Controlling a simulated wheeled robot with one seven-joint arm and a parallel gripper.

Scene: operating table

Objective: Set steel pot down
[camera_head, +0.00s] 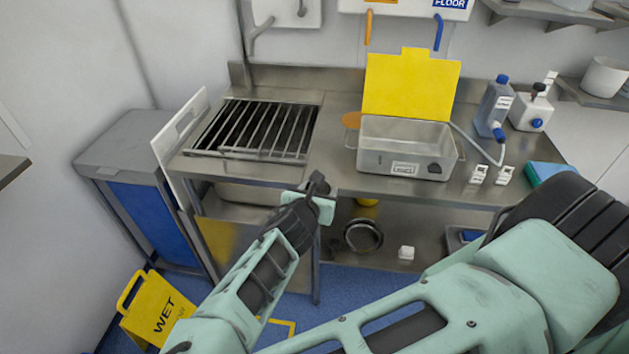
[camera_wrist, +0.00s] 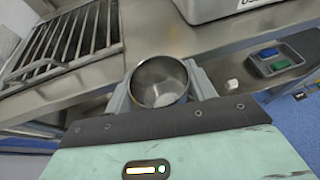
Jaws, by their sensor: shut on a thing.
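The steel pot (camera_wrist: 160,82) is round and shiny, and I look down into its open top in the wrist view. It sits between the two fingers of my gripper (camera_wrist: 161,91), which is shut on it. Its rim overlaps the front edge of the steel counter there. In the head view my gripper (camera_head: 320,200) is in front of the counter's front edge. A round steel vessel (camera_head: 363,235) shows to its lower right, against the lower shelf. I cannot tell whether it is the same pot.
The counter (camera_head: 335,165) has a barred grill (camera_head: 260,130) on the left and a metal basin (camera_head: 403,150) with a raised yellow lid (camera_head: 410,85) on the right. Bare counter lies between them. A white cube (camera_head: 406,252) is on the lower shelf. A yellow wet-floor sign (camera_head: 155,310) stands lower left.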

